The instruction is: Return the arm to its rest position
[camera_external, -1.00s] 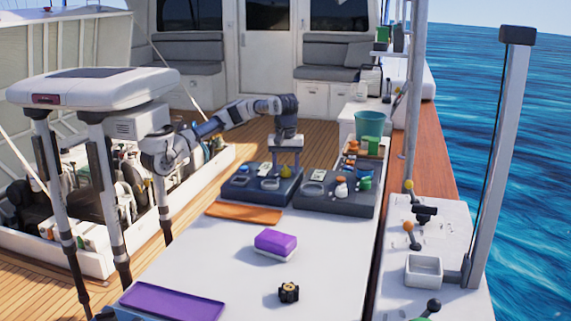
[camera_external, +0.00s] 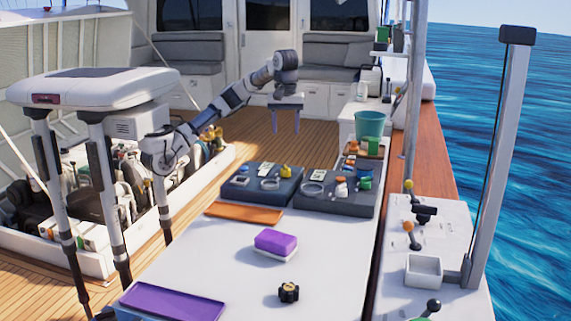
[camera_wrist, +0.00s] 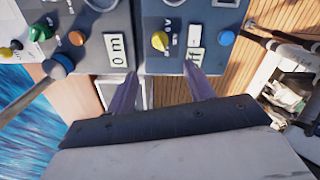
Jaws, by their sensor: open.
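My gripper (camera_external: 285,122) is raised in the air beyond the dark trays, with its two fingers pointing down, apart and with nothing between them.
On the white table (camera_external: 215,265) are a purple-and-white block (camera_external: 276,242), a black knob (camera_external: 288,292), an orange mat (camera_external: 244,213) and a purple mat (camera_external: 170,302). A teal bucket (camera_external: 370,125) stands back right. A grey post (camera_external: 500,150) rises at right. Air around the gripper is clear.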

